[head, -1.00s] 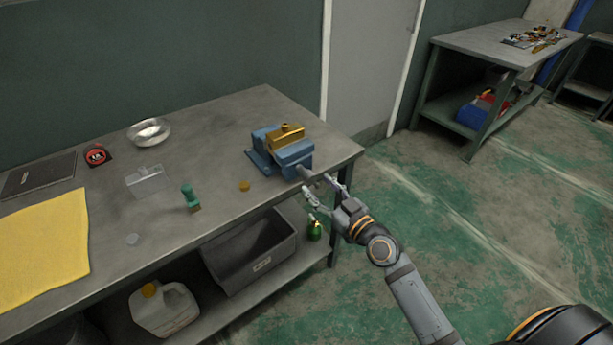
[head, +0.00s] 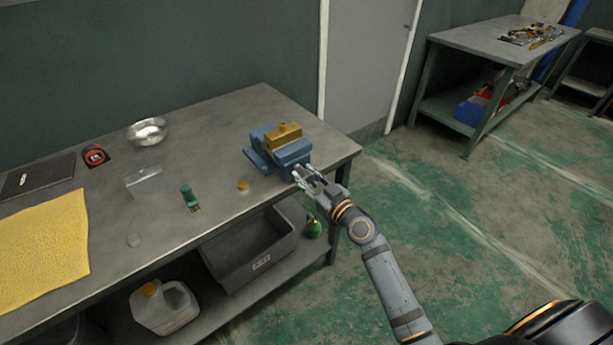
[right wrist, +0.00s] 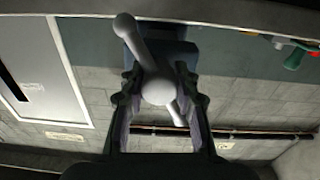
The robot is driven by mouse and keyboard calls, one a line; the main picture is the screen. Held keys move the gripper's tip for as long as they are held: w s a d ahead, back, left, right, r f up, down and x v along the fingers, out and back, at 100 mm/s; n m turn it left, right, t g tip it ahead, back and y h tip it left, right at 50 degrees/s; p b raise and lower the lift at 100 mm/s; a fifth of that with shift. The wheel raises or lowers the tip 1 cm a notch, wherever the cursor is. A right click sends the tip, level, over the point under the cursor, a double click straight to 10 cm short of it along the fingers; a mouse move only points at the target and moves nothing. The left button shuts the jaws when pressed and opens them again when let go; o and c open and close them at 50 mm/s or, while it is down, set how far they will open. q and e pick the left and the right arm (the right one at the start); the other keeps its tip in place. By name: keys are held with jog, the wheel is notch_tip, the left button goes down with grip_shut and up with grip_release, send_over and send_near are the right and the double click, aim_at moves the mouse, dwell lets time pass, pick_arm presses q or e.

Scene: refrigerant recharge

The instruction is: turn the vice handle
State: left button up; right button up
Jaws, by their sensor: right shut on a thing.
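The blue vice (head: 292,155) stands near the right end of the workbench with a brass-coloured block (head: 284,136) clamped in its top. My right gripper (head: 310,182) is at the vice's front, shut on the vice handle. In the right wrist view the pale grey handle (right wrist: 158,88) sits between the two fingers (right wrist: 160,100). Its bar runs tilted from a rounded end at upper left to lower right. In the head view the fingers mostly hide the handle. My left gripper is not in view.
On the workbench (head: 215,150) are a metal bowl (head: 147,131), a tape measure (head: 95,155), a green object (head: 189,195), a small brass piece (head: 243,185) and a yellow cloth (head: 42,245). A grey bin (head: 250,255), white jug (head: 164,306) and green bottle (head: 313,228) are below.

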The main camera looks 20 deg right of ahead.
jog(key=shift+m, duration=0.3)
grip_shut()
jog(key=m, duration=0.5)
jog(key=shift+f+m, duration=0.1)
jog(key=shift+m, duration=1.9)
jog(key=shift+f, duration=0.1)
jog(key=o, duration=0.7)
grip_release()
jog(key=o, duration=0.4)
jog(key=v, duration=1.2)
jog(key=shift+d+r, duration=0.1)
jog(key=shift+r, duration=0.15)
